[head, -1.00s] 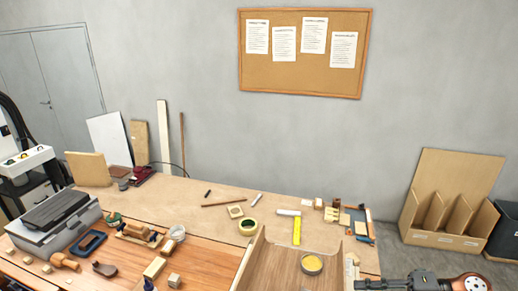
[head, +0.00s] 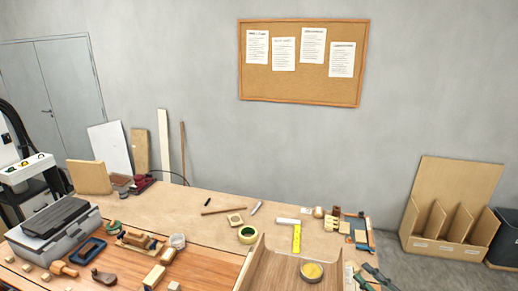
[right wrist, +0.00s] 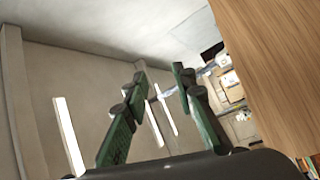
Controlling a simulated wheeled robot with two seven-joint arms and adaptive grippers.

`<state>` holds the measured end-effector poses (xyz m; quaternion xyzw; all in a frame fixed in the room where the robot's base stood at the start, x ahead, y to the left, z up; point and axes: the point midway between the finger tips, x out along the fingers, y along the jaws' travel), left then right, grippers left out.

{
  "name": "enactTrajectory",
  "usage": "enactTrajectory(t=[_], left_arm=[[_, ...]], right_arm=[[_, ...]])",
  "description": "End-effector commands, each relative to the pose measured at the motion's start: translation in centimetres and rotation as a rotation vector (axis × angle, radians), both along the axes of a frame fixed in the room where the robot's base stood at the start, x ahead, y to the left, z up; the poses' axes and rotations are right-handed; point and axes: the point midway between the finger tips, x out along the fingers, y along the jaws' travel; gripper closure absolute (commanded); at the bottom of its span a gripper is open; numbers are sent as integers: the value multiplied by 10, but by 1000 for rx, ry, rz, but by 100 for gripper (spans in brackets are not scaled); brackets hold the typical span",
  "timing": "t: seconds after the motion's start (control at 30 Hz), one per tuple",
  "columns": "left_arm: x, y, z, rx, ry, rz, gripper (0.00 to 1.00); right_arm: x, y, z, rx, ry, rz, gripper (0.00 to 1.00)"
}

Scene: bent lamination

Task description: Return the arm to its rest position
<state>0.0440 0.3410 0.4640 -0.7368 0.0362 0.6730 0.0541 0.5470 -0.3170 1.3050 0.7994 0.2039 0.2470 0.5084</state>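My right gripper (head: 366,274) shows at the bottom of the head view, just off the right end of the workbench (head: 205,259). Only its dark green fingers are visible there. In the right wrist view its two fingers (right wrist: 158,76) stand apart with nothing between them, so it is open and empty. A wood-grained surface (right wrist: 285,70) fills the right side of that view, beside the fingers and apart from them. My left gripper is not in the head view.
A tool tray (head: 357,232) lies at the right end. A cardboard bin (head: 437,244) stands on the floor beyond. Floor between them is clear.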

Motion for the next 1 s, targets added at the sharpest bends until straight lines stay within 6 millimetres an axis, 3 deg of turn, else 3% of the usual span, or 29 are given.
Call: enactTrajectory(t=[0.1, 0.23, 0.37, 0.43, 0.6, 0.7, 1.0], left_arm=[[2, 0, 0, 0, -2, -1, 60], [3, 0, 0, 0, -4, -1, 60], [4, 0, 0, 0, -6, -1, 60], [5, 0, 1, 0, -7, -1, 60], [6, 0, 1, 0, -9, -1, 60], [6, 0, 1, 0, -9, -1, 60], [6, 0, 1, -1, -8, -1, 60]], right_arm=[[6, -36, -31, 171, 109, -226, 75], [-2, -75, -84, 328, 275, -464, 75], [-32, -105, -152, 454, 486, -685, 75], [-57, -113, -193, 511, 617, -792, 75], [-133, -107, -277, 606, 947, -994, 75], [-171, -96, -307, 629, 1094, -1059, 75], [-255, -57, -352, 654, 1412, -1150, 75]])
